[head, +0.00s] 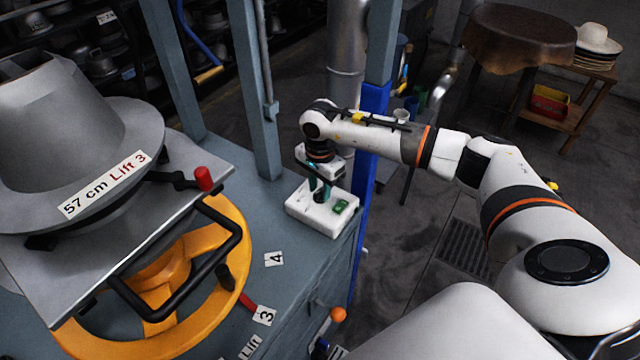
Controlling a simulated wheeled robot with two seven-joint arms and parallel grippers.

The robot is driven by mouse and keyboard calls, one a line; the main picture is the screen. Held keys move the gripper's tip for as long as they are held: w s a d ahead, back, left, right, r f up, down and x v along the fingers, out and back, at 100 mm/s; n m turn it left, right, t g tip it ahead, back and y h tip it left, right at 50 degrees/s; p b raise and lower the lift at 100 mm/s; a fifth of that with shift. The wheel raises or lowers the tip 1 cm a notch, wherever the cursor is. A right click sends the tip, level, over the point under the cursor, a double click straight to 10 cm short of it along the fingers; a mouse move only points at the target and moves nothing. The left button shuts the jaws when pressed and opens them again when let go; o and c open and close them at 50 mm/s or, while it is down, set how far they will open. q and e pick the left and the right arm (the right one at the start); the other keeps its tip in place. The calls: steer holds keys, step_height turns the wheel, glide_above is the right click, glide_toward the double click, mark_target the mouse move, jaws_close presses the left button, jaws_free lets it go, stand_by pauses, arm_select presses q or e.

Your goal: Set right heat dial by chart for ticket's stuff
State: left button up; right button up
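A white control box (318,219) with a green switch or display (341,206) sits on the corner of the blue-grey press bench. My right gripper (319,191) points down over the top of this box, and its fingertips are at a small dark knob there, which may be the heat dial. The gripper covers most of the knob, so I cannot read its setting or tell whether the fingers grip it. I cannot make out a heat chart or a ticket. My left gripper is not in view.
A grey metal hat form (60,130) labelled "57 cm Lift 3" stands at left above a yellow handwheel (228,215). A red-tipped lever (204,178) juts out beside it. Bench labels read 4 (274,259) and 3 (264,315). A blue-grey post (250,90) rises behind the bench.

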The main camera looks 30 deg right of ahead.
jaws_close()
steer(key=shift+m, duration=0.4)
steer(key=m+b, duration=0.2)
steer(key=m, duration=0.1)
steer(key=shift+m, duration=0.4)
steer(key=m+b, duration=0.1)
steer(key=m, duration=0.5)
steer(key=shift+b, duration=0.4)
steer(key=m+b, duration=0.1)
steer(key=m, duration=0.5)
steer(key=shift+m, duration=0.3)
steer(key=m, duration=0.3)
steer(key=shift+w+r+m, duration=0.1)
steer(key=shift+m, duration=1.7)
